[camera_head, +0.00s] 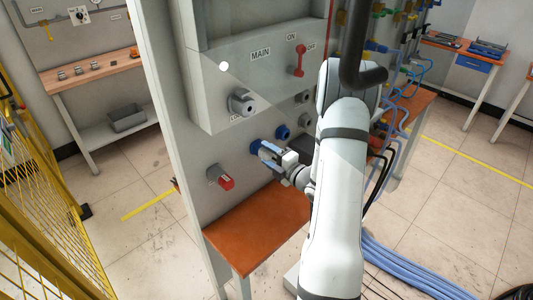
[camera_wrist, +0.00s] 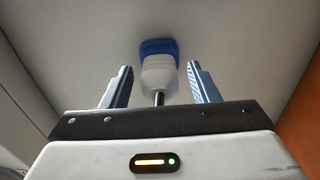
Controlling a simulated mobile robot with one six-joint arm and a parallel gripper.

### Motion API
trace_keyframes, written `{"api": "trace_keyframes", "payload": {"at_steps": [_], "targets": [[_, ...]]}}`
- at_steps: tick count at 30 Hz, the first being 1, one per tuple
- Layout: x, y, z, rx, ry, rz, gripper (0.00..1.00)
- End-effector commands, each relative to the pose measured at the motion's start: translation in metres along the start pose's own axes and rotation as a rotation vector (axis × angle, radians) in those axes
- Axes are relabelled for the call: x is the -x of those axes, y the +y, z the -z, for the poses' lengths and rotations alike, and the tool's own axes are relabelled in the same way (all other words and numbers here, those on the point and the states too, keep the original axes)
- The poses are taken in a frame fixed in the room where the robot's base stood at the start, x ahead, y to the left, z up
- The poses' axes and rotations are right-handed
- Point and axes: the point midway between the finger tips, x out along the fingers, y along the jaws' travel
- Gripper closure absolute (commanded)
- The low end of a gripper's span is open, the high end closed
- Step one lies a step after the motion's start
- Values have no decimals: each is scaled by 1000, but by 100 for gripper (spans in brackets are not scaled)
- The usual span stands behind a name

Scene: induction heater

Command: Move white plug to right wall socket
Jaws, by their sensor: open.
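The white plug (camera_wrist: 158,76) sits in a blue wall socket (camera_wrist: 158,46) in the wrist view, with a dark cable end at its rear. That left blue socket also shows in the head view (camera_head: 256,147), where my gripper hides most of the plug. My gripper (camera_head: 268,151) is at the panel in front of this socket. Its two fingers (camera_wrist: 159,88) are open, one on each side of the plug, with gaps to both. A second blue wall socket (camera_head: 283,132), to the right and a little higher, looks empty.
A red plug (camera_head: 226,183) is in a socket at the lower left of the grey panel (camera_head: 195,150). A knob (camera_head: 242,102) and a red MAIN switch (camera_head: 299,60) are above. An orange table (camera_head: 255,230) is below my gripper. Blue cables (camera_head: 410,270) lie on the floor at right.

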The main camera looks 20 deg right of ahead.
Motion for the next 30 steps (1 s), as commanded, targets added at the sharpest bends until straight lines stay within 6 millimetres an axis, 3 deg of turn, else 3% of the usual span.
{"api": "trace_keyframes", "payload": {"at_steps": [26,30], "targets": [[-1,0,1,0,2,0,45],[-1,0,1,0,2,0,55]]}}
